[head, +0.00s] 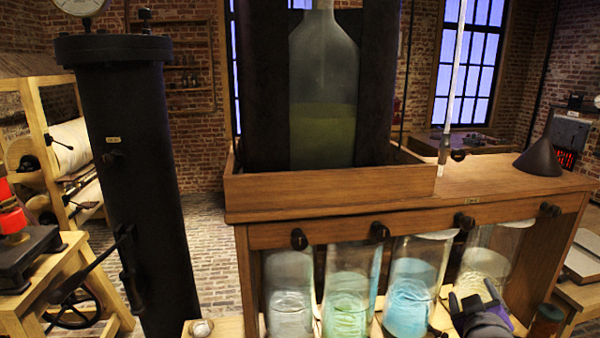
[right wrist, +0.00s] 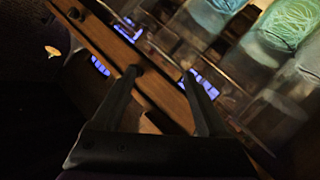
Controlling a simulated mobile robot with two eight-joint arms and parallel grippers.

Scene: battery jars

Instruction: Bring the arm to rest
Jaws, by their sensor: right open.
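My right gripper (head: 477,302) shows at the lower right of the head view, in front of the rightmost glass jar (head: 484,268). In the right wrist view its two fingers (right wrist: 160,95) stand apart with nothing between them, over a blurred, tilted view of the wooden bench and jars. My left gripper is not in view. Several glass jars stand in a row under the bench top, among them a pale blue one (head: 410,285) and a pale green one (head: 350,290).
The wooden bench (head: 330,187) carries a tray with a large glass bottle (head: 323,90) and a dark funnel (head: 539,158). Dark knobs line its front edge. A tall black cylinder (head: 130,190) stands at left. Brick floor (head: 212,240) shows between cylinder and bench.

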